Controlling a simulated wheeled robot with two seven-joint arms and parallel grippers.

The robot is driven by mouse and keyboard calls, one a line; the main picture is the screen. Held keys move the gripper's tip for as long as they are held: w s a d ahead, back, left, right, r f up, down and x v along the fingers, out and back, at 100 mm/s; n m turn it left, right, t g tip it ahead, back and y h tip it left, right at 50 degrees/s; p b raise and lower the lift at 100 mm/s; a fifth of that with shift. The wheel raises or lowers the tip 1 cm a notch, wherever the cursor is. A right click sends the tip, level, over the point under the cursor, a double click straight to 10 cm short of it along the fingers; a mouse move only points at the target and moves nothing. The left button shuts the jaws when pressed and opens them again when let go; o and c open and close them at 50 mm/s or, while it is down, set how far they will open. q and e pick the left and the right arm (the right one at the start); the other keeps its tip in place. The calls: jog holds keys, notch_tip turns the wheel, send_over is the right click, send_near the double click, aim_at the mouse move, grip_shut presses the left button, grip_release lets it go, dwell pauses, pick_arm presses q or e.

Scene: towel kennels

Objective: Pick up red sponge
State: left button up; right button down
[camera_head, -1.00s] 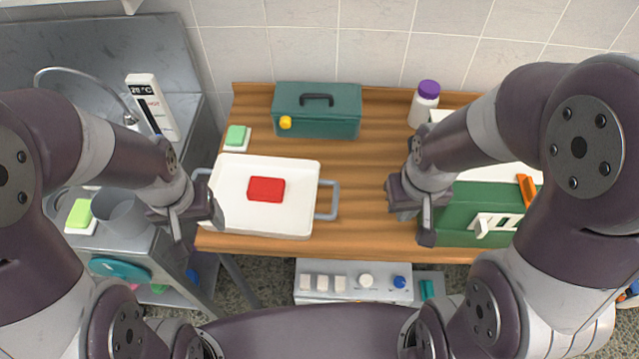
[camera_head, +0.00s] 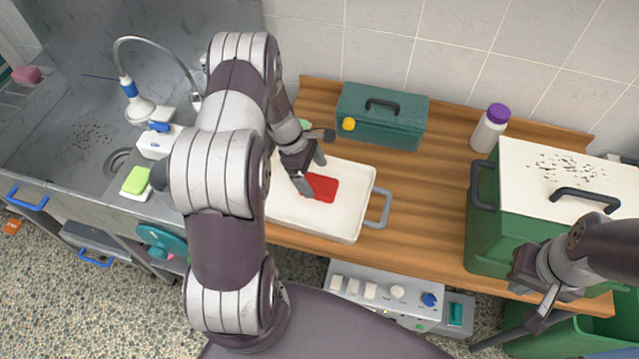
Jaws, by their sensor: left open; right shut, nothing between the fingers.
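The red sponge (camera_head: 322,187) lies flat in the white tray (camera_head: 345,222), which stands on the wooden table and has a grey handle on its right side. My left gripper (camera_head: 314,178) is over the tray with its fingers apart, at the sponge's left end. One fingertip hides part of that end, and I cannot tell whether it touches. My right gripper (camera_head: 535,322) is at the lower right in front of the green box, shut and empty.
A teal toolbox (camera_head: 382,120) with a yellow knob and a white bottle (camera_head: 490,128) with a purple cap stand behind the tray. A green box (camera_head: 490,225) with a speckled white lid fills the table's right. A metal sink (camera_head: 60,130) is at left.

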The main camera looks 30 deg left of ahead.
aim_at(318, 184)
pick_arm(q)
jog(key=shift+x, duration=1.2)
jog(key=shift+d+f, duration=0.1)
jog(key=shift+f, duration=0.1)
jog(key=shift+f, duration=0.25)
jog(key=shift+s, duration=0.1)
jog(key=c, duration=1.1)
